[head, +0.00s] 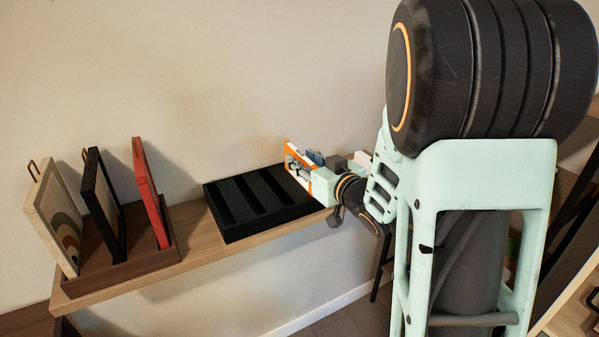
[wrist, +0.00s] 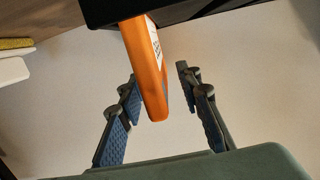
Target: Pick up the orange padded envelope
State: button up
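The orange padded envelope (wrist: 145,65) juts out of a dark holder at the top of the wrist view, with a white label on its side. In the head view a small orange part (head: 289,146) shows by my gripper (head: 305,168), at the black slotted tray's (head: 229,232) right end. In the wrist view my gripper (wrist: 157,76) is open, with one finger on each side of the envelope. The left finger is close to it; a clear gap shows on the right. I cannot tell if the left finger touches. Much of the envelope is hidden in the head view.
The tray stands on a wooden wall shelf (head: 200,250). At the shelf's left, a brown rack (head: 125,265) holds a beige frame (head: 50,215), a black frame (head: 103,205) and a red frame (head: 150,195). The wall is close behind. A yellow-topped item (wrist: 15,44) shows in the wrist view.

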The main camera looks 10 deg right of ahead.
jog(key=shift+x, duration=0.95)
jog(key=shift+c, duration=0.3)
grip_shut()
jog(key=shift+r, duration=0.15)
